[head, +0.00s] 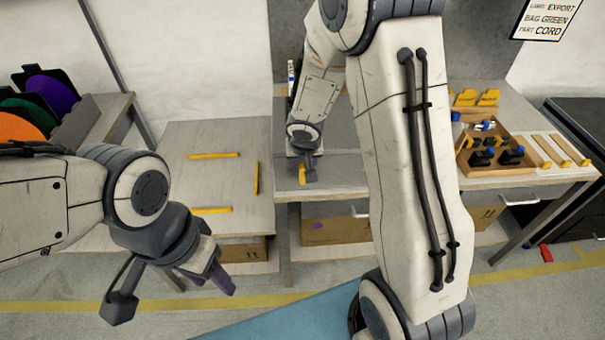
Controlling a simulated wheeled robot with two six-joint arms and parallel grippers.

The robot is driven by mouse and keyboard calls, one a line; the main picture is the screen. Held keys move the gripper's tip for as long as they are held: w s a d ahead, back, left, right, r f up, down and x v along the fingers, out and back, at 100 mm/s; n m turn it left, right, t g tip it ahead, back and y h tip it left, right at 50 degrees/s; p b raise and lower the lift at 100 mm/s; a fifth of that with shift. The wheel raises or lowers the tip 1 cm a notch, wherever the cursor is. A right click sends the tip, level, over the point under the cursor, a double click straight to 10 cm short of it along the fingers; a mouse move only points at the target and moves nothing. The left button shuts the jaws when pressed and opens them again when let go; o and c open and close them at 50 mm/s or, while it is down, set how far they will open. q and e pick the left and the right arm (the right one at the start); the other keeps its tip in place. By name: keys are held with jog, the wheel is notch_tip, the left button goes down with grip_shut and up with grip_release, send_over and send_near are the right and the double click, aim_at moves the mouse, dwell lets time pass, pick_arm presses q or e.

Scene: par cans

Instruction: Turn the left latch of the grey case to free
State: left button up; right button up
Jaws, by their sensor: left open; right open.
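The grey case (342,172) sits on the middle bench, and my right arm hides much of it. A small yellow latch (302,174) shows at its front left. My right gripper (301,164) points down at this yellow latch; its jaws are open, and I cannot tell whether they touch the latch. Any other latch is hidden behind my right arm. My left gripper (222,279) is open and empty, low in front of the left bench and well away from the case.
The left bench (185,145) is bare except for yellow strips (213,155). A rack at far left holds coloured discs (55,90). At right stands a wooden tray (495,165) with small parts. A sign (545,18) reads "EXPORT, BAG GREEN, PART CORD". Cardboard boxes (335,232) sit below.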

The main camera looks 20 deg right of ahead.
aim_at(302, 168)
jog(key=shift+b+x, duration=0.55)
jog(key=shift+x, duration=1.2)
grip_shut()
